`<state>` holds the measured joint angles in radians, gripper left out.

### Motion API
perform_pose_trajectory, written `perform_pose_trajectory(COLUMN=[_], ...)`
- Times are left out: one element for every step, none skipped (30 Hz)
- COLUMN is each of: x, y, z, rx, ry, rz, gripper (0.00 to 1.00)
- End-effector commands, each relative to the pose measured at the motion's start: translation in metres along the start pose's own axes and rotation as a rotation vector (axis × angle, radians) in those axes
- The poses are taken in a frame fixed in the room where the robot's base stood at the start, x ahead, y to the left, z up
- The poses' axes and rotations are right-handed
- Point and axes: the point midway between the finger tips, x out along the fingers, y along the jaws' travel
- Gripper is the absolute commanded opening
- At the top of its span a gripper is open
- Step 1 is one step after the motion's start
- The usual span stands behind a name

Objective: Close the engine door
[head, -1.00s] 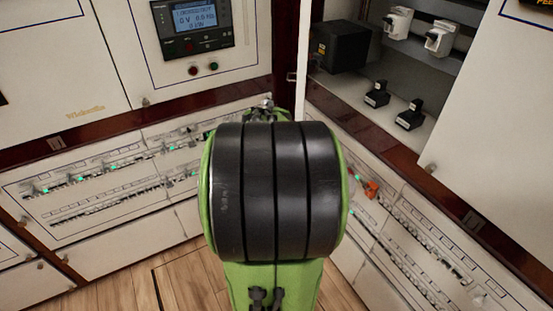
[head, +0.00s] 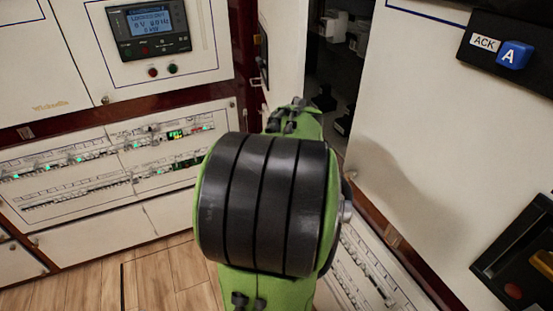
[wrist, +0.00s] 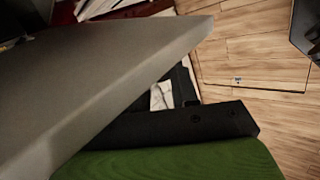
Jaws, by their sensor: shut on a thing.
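The engine door appears to be the white panel (head: 283,45) standing ajar at the left of the dark cabinet opening in the head view. A large pale panel, likely the same door (wrist: 95,85), crosses the left half of the wrist view. My dark gripper (wrist: 175,110) is at that panel's edge and is shut on it. The panel hides much of the fingers, so the exact hold cannot be seen. In the head view my own arm hides the gripper.
Dark devices (head: 340,65) show inside the narrow cabinet opening. A white front (head: 415,130) with a blue switch (head: 514,55) stands close at right. A control panel with a display (head: 150,25) is at left. Wooden floor (head: 165,275) is clear below.

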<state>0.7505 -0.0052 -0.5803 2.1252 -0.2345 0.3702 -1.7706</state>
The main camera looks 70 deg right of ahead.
Motion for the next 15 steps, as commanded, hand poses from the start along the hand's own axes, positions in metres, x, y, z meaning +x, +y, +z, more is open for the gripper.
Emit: perform_pose_trajectory(x=[0.0013, 0.0013, 0.0013, 0.0013, 0.0013, 0.0012, 0.0012, 0.0012, 0.0013, 0.0013, 0.0013, 0.0013, 0.0013, 0.0012, 0.0011], y=[-0.0028, -0.0028, -0.0027, -0.0027, -0.0027, -0.0027, -0.0027, -0.0027, -0.0028, -0.0028, -0.0028, -0.0028, -0.0027, -0.0025, -0.0022], z=[0.0012, 0.0012, 0.0012, 0.0012, 0.0013, 0.0013, 0.0013, 0.0013, 0.0013, 0.0013, 0.0013, 0.0013, 0.0012, 0.0012, 0.0011], rx=[0.001, 0.001, 0.000, 0.000, 0.000, 0.000, 0.000, 0.000, 0.000, 0.000, 0.001, 0.001, 0.001, 0.001, 0.000], ry=[-0.002, -0.002, -0.002, -0.001, -0.002, -0.002, -0.002, -0.002, -0.002, -0.002, -0.002, -0.002, -0.002, -0.002, -0.002], rz=[-0.010, -0.010, -0.010, -0.010, -0.010, -0.010, -0.010, -0.010, -0.010, -0.010, -0.010, -0.010, -0.010, -0.009, -0.008], gripper=[0.00, 0.00, 0.00, 0.00, 0.00, 0.00, 0.00, 0.00, 0.00, 0.00, 0.00, 0.33, 0.38, 0.43, 0.49])
